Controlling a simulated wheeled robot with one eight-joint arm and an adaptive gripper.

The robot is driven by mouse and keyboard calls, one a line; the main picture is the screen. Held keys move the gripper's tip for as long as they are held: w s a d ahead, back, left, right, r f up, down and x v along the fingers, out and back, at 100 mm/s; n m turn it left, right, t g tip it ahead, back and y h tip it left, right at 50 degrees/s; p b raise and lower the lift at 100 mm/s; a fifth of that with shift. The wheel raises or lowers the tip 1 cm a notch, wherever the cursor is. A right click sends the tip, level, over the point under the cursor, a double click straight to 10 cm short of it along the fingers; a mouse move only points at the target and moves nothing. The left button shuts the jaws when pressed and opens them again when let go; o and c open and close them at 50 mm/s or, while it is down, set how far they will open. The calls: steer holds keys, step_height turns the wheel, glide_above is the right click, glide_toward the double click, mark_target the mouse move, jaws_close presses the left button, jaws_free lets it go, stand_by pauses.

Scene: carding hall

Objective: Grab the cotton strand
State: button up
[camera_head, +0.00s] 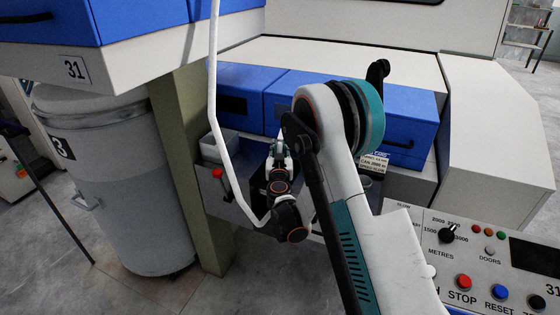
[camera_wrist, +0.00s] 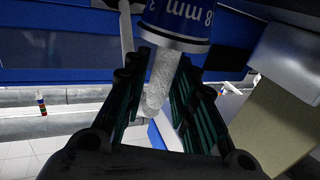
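The cotton strand (camera_wrist: 160,82) shows in the wrist view as a short, whitish, fluffy piece. It hangs from a blue cylinder (camera_wrist: 182,18) with a pale rim and the marking "8 mm". My gripper (camera_wrist: 168,68) has its dark green fingers apart, one on each side of the strand. The strand lies between them, and I see no firm squeeze on it. In the head view my gripper (camera_head: 278,150) is small, in front of the machine's blue panels. I cannot make out the strand there.
The blue-and-white machine (camera_head: 240,88) stands close behind my gripper. A green-beige post (camera_head: 180,150) and a large grey can (camera_head: 140,180) are to the left. A white tube (camera_head: 214,90) runs down beside the post. A control panel (camera_head: 470,262) is at the lower right.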

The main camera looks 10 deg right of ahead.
jaws_close()
